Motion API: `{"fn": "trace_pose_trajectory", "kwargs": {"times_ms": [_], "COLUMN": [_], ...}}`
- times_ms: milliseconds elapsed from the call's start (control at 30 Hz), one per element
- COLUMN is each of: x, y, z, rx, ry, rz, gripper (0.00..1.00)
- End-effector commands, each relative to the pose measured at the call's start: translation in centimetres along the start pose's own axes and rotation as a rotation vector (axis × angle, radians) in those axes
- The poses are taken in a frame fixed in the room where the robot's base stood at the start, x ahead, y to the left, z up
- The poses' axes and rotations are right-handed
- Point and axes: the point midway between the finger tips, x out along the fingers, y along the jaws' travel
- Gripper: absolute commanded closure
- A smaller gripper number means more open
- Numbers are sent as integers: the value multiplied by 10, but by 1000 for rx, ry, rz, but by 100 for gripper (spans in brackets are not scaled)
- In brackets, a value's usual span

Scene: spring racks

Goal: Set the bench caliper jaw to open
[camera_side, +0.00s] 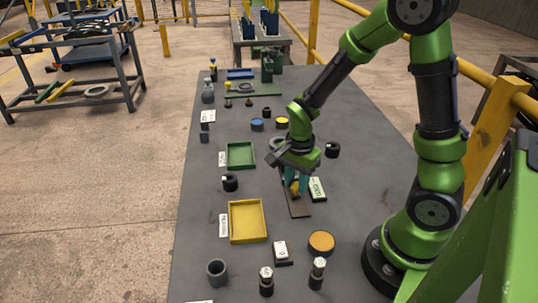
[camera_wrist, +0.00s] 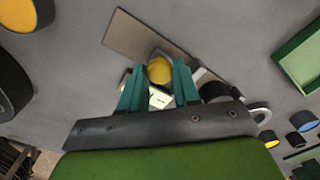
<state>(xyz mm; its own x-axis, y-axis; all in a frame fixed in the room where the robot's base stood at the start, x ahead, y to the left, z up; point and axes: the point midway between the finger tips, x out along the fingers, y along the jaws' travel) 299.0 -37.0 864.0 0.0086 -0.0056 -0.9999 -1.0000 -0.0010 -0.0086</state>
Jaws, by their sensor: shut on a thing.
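The bench caliper has a flat brown base plate (camera_side: 298,208) on the grey bench, under my gripper. The plate also shows in the wrist view (camera_wrist: 135,35). A round yellow knob (camera_wrist: 159,69) sits at the plate's near edge in the wrist view; it also shows in the side view (camera_side: 295,189). My gripper (camera_wrist: 159,76) points down with its teal fingers on both sides of the knob, shut on it. My gripper (camera_side: 293,184) hides part of the caliper in the side view. The jaw position cannot be told.
A dark block with a white label (camera_side: 317,189) stands just right of the plate. A green tray (camera_side: 229,156) and a yellow tray (camera_side: 231,226) lie to the left. A black cylinder (camera_side: 333,150) and an orange-topped disc (camera_side: 321,242) are nearby. Bare bench lies between them.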

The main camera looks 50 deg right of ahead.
Motion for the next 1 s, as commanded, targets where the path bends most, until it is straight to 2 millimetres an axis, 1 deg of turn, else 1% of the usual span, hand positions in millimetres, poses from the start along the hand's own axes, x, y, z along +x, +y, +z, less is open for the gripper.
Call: {"fn": "trace_pose_trajectory", "kwargs": {"times_ms": [33,67,200,467,567,633,767,1000], "x": [0,0,0,0,-4,-12,-37,-97], "y": [4,4,4,3,2,1,1,0], "z": [5,5,4,3,3,3,3,2], "rx": [2,2,1,1,0,-1,0,1], "ry": [-10,-10,-9,-7,-6,-6,-7,-7], "rz": [14,14,13,10,7,5,1,2], "gripper": [100,64,43,43,43,43,43,43]}}
